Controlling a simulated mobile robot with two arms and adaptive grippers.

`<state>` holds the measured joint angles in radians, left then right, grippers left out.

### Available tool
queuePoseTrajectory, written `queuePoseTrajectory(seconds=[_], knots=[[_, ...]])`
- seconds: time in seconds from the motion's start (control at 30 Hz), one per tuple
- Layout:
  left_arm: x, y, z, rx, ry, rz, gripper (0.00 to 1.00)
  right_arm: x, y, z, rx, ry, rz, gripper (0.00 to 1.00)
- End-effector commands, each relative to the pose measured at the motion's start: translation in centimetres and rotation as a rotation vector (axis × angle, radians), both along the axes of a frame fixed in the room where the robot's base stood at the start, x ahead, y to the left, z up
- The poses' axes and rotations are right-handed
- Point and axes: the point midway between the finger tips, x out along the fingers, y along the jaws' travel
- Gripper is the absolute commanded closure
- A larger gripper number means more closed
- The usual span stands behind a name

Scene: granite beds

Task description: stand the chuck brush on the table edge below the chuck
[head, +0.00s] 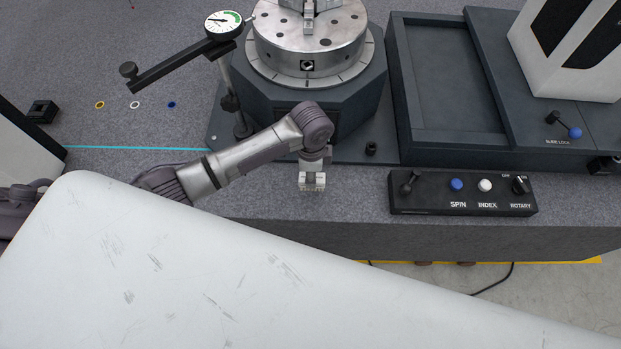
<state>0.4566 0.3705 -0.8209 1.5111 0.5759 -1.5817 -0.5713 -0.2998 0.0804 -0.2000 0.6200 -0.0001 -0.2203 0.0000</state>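The metal chuck (270,30) sits on a dark octagonal base at the top middle, with its jaws partly cut off by the frame. The grey granite table (270,208) has its front edge below the chuck. My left arm reaches in from the left, and its gripper (312,182) points down just above or at the table near that edge, in front of the chuck base. The gripper is small and seen from above, so I cannot tell whether its fingers are open or shut. I cannot make out the chuck brush. My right gripper is out of view.
A dial gauge (223,23) on a stand is left of the chuck. A control box (462,194) with SPIN, INDEX and ROTARY stands right of the gripper, near the edge. A small black block (371,149) lies between. Coloured rings (135,104) lie at left. A pale surface covers the foreground.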

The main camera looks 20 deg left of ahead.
Motion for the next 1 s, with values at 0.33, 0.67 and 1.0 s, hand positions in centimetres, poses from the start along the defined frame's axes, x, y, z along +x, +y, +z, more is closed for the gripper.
queuePoseTrajectory(seconds=[0.33,0.67,1.0], knots=[[0.0,0.1,-4.0,0.000,0.001,0.000,1.00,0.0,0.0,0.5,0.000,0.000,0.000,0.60],[0.0,0.1,-4.3,0.001,0.000,0.000,1.00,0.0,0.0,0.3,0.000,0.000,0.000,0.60],[0.0,0.1,-4.3,0.001,0.000,0.000,0.41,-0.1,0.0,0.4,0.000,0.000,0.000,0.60]])
